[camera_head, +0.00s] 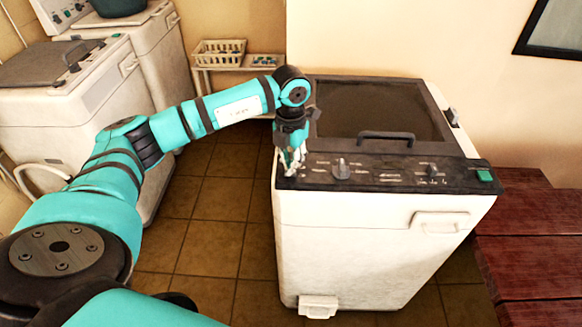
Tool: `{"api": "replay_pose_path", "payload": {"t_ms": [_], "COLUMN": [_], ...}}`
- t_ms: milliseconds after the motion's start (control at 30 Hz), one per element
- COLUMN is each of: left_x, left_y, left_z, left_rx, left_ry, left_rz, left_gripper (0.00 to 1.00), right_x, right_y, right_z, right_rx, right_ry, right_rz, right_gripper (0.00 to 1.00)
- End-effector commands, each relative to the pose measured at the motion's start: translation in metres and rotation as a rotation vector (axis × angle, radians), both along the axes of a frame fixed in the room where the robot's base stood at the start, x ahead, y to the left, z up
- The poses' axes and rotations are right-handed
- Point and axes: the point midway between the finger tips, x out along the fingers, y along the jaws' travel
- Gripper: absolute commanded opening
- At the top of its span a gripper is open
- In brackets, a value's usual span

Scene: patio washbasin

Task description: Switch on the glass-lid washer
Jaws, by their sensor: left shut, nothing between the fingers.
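The glass-lid washer (370,235) is a white machine with a dark glass lid (375,110) on top, lid closed, with a black handle (386,138). Its black control panel (390,172) runs along the front top edge. The panel has a grey knob (341,169) left of centre, a smaller control (432,170) to the right and a green button (484,175) at the right end. My left gripper (291,168) is shut and empty, pointing down at the panel's left end. I cannot tell whether it touches the panel. My right gripper is not in view.
Other white washers (60,100) stand at the left. A shelf (240,65) with a basket (219,52) is against the back wall. A dark red wooden bench (530,235) is close on the washer's right. Brown tiled floor (210,250) is free left of the washer.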

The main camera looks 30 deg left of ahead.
Motion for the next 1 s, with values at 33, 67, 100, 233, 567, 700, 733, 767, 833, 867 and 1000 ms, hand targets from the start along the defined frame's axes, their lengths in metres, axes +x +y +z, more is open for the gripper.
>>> {"api": "replay_pose_path", "payload": {"t_ms": [33,67,100,233,567,700,733,767,833,867,1000], "left_x": [0.000,0.000,0.000,0.000,0.000,0.000,0.000,0.000,0.000,0.000,0.000], "left_y": [0.000,0.000,0.000,0.000,0.000,0.000,0.000,0.000,0.000,0.000,0.000], "left_z": [-0.002,-0.002,-0.003,-0.005,-0.010,-0.009,-0.008,-0.007,-0.003,0.000,0.012], "left_rx": [0.000,0.000,0.000,0.000,0.000,0.000,0.000,0.000,0.000,0.000,-0.001], "left_ry": [0.000,0.000,0.000,0.000,0.000,0.000,0.000,0.000,-0.001,-0.001,-0.002], "left_rz": [0.000,0.000,0.000,0.000,0.000,0.000,0.000,0.000,0.000,0.000,0.000], "left_gripper": [0.00,0.00,0.00,0.00,0.00,0.00,0.00,0.00,0.00,0.00,0.00], "right_x": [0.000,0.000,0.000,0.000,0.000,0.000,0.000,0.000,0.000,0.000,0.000], "right_y": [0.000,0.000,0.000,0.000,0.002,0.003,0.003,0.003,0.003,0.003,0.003], "right_z": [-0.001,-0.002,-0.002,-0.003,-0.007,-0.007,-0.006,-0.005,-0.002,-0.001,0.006], "right_rx": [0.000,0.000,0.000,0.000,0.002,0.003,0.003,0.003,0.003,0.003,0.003], "right_ry": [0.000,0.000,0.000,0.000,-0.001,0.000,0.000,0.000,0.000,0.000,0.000], "right_rz": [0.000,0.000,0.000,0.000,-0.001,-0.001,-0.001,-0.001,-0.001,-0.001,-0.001], "right_gripper": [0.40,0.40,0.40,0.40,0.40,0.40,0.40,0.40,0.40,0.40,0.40]}}
